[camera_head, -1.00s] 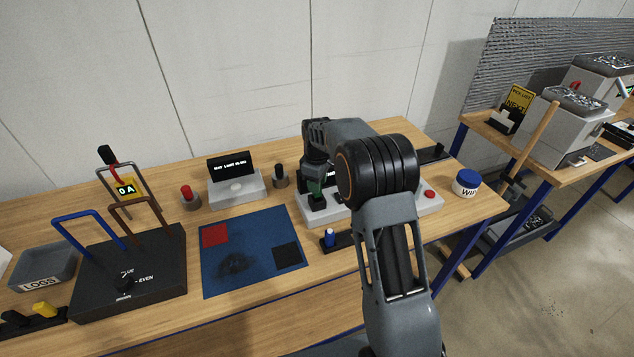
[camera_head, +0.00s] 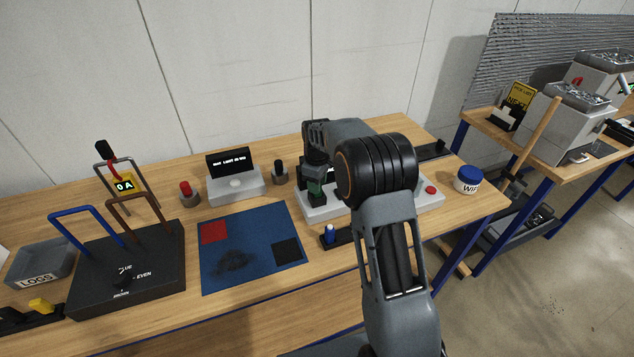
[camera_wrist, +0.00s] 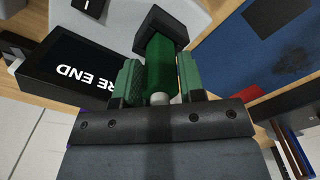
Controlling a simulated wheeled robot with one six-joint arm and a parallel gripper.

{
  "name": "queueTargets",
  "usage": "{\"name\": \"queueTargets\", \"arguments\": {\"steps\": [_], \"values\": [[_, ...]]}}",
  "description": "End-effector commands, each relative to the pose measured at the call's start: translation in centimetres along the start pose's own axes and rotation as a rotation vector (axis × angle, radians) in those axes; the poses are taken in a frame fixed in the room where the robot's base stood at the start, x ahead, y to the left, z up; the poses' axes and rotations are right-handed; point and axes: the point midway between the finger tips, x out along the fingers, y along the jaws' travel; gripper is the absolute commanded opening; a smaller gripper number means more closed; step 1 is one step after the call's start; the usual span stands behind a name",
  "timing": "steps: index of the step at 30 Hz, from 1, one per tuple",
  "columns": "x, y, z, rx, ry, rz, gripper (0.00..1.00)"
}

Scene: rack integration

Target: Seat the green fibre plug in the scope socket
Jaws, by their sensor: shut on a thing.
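The green fibre plug (camera_wrist: 162,70) is between the green finger pads of my gripper (camera_wrist: 160,82) in the wrist view. My gripper is shut on it. The plug's far end meets a black block (camera_wrist: 165,22), which looks like the scope socket; how deep it sits inside is hidden. In the head view my gripper (camera_head: 315,192) points down over the left part of the light-grey scope base (camera_head: 318,213). My arm hides much of the base, and the plug cannot be told apart from the green fingers there.
A black screen reading "RE END" (camera_wrist: 85,58) stands close beside my gripper in the wrist view. A blue mat (camera_head: 250,240) lies left of the base. A small black holder with a blue-topped piece (camera_head: 330,234) is in front. A wipes tub (camera_head: 467,180) stands right.

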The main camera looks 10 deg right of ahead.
Motion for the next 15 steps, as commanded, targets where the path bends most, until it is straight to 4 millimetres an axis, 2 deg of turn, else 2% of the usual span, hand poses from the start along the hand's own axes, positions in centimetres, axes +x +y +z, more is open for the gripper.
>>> {"name": "queueTargets", "arguments": {"steps": [15], "values": [[1.4, 0.0, 0.0, 0.000, 0.000, -0.001, 0.13]]}}
